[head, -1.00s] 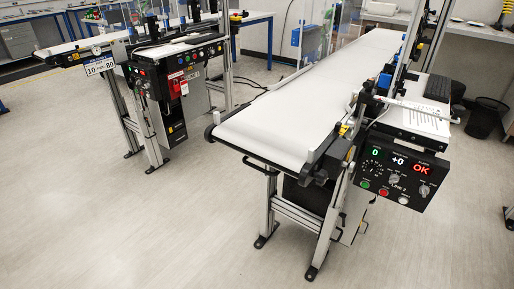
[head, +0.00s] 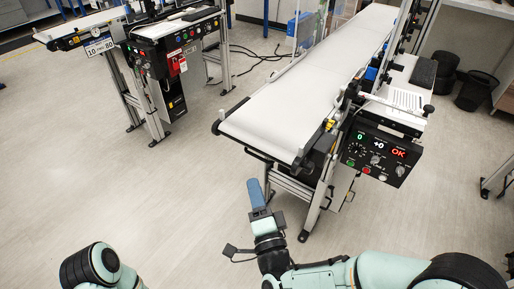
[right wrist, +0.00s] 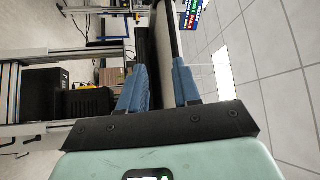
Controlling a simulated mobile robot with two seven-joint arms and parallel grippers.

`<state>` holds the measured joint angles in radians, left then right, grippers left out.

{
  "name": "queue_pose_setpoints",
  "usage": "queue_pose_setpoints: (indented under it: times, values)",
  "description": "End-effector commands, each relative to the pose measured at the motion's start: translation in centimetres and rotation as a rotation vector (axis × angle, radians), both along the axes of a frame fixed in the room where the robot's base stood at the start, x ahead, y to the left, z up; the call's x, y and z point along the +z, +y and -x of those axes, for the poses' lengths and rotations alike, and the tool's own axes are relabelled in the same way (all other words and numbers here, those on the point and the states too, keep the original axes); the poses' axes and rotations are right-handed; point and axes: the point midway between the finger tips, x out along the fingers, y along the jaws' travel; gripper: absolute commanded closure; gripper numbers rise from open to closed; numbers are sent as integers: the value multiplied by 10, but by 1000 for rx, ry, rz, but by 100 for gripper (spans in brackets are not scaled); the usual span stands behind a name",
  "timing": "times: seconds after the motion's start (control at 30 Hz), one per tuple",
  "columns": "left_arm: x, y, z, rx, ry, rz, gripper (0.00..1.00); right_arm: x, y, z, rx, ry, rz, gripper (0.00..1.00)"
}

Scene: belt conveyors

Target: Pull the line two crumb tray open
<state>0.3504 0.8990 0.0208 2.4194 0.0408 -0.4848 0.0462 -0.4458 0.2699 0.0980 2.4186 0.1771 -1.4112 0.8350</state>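The line two conveyor (head: 300,98) has a white belt and a control panel (head: 379,152) marked LINE 2, in the head view. Under its near end is a dark part (head: 262,157); I cannot tell for sure whether it is the crumb tray. My right gripper (head: 255,182) is just in front of and below this end, its blue fingers pointing toward it. In the right wrist view the fingers (right wrist: 158,72) are apart, with no object clearly held between them. The conveyor's end and dark edge show beyond the fingertips. My left gripper is out of view.
Another conveyor (head: 95,22) with a panel and red tag stands at the left. The metal legs (head: 317,208) of line two stand right of my right gripper. A black bin (head: 476,90) is at the right.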

Motion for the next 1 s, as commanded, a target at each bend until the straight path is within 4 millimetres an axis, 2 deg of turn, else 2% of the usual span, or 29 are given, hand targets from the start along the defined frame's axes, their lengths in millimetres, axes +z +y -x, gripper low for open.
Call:
queue_pose_setpoints:
  times: [0.03,0.1,0.27,0.7,0.83,1.0]
  values:
    - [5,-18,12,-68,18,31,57,-12,-7,5,-17,34,-37,68]
    - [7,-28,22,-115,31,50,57,-21,-12,7,-31,58,-73,68]
    - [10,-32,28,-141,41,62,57,-23,-13,-3,-40,69,-91,68]
    - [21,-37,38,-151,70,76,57,-12,1,-89,-40,69,-88,68]
    - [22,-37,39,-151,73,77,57,-10,4,-108,-40,68,-87,68]
    - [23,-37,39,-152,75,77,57,-8,6,-120,-38,69,-86,68]
